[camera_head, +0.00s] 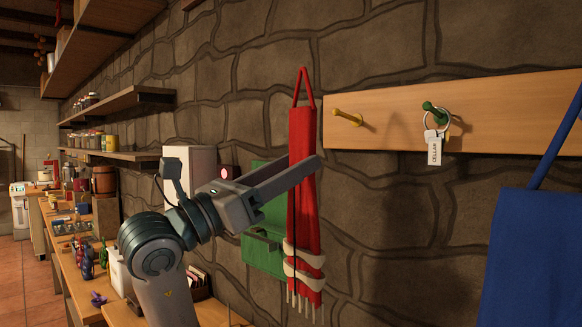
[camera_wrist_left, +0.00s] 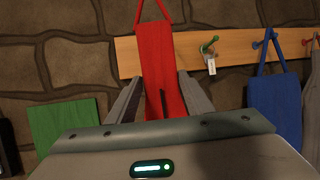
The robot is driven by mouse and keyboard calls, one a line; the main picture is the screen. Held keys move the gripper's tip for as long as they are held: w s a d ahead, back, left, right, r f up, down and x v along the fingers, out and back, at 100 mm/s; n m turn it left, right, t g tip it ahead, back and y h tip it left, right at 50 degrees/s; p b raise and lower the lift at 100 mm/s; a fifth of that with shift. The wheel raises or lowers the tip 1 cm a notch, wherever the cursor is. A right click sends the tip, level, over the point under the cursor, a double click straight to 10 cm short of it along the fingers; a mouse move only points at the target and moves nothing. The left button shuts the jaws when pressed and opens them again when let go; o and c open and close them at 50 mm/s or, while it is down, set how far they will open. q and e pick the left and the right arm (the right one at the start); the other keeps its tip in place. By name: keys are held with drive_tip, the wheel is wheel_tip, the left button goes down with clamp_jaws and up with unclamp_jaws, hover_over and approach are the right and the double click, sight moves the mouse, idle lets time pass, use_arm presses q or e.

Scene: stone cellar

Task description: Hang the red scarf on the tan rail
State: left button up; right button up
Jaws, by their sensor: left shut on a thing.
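The red scarf (camera_head: 302,135) hangs upright from my left gripper (camera_head: 300,200), which is shut on it. Its thin loop is free at the top, and whitish bands and a fringe show at its lower end. The scarf also shows between the fingers in the left wrist view (camera_wrist_left: 156,60). The tan rail (camera_head: 390,128) is fixed to the stone wall. In the head view the scarf is just left of the rail's left end, apart in the picture. The rail's yellow peg (camera_head: 345,117) is bare. My right gripper is not in view.
A key ring with a CELLAR tag (camera_head: 433,148) hangs on the green peg (camera_head: 431,107). A blue apron-like cloth (camera_head: 530,255) hangs farther right. A green piece (camera_head: 262,255) is behind the gripper. Shelves (camera_head: 120,104) and a cluttered counter (camera_head: 80,285) line the left.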

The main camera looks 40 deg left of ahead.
use_arm(q)
drive_tip(key=shift+s+d, duration=0.1)
drive_tip(key=shift+s, duration=0.1)
